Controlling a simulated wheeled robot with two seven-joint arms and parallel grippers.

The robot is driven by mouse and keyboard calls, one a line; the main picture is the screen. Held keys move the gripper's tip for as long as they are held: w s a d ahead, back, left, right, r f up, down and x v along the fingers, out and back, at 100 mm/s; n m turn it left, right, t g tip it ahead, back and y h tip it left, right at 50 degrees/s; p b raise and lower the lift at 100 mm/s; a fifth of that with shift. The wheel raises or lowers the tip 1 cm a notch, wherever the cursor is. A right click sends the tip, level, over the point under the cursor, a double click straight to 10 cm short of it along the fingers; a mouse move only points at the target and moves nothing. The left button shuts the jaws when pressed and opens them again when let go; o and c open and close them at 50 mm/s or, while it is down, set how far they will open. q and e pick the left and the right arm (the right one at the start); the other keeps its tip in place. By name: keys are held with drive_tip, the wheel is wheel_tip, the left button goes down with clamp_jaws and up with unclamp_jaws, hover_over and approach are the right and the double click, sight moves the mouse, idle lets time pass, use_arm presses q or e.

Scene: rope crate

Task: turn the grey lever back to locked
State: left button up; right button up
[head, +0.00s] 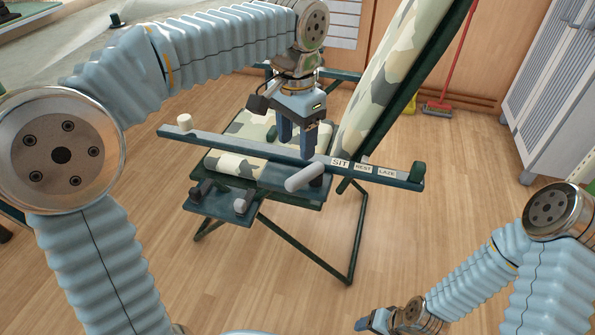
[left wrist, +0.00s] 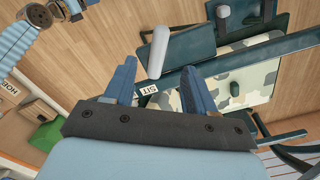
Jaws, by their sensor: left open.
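The grey lever (head: 304,178) is a light rounded bar on the near side of a green folding chair, just left of the SIT label (head: 340,162). It slants down to the left in the head view. My left gripper (head: 297,150) points down, open and empty, just above and behind the lever. In the left wrist view the lever (left wrist: 158,50) lies just beyond the open fingertips (left wrist: 157,75), and the SIT label (left wrist: 149,89) shows between the fingers. No contact is visible. My right gripper (head: 376,320) is low at the bottom edge, its jaws unclear.
The chair's dark rail (head: 400,179) also carries REST and LAZE labels. A camouflage backrest (head: 385,90) rises behind it. A small shelf (head: 225,206) with dark knobs sits left of the lever. A red broom (head: 455,60) and grey cabinet (head: 545,80) stand behind.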

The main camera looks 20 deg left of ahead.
sight(296, 177)
use_arm(q)
wheel_tip(296, 177, down, 9)
drive_tip(key=shift+f+b, duration=0.1)
drive_tip(key=shift+b, duration=0.5)
clamp_jaws()
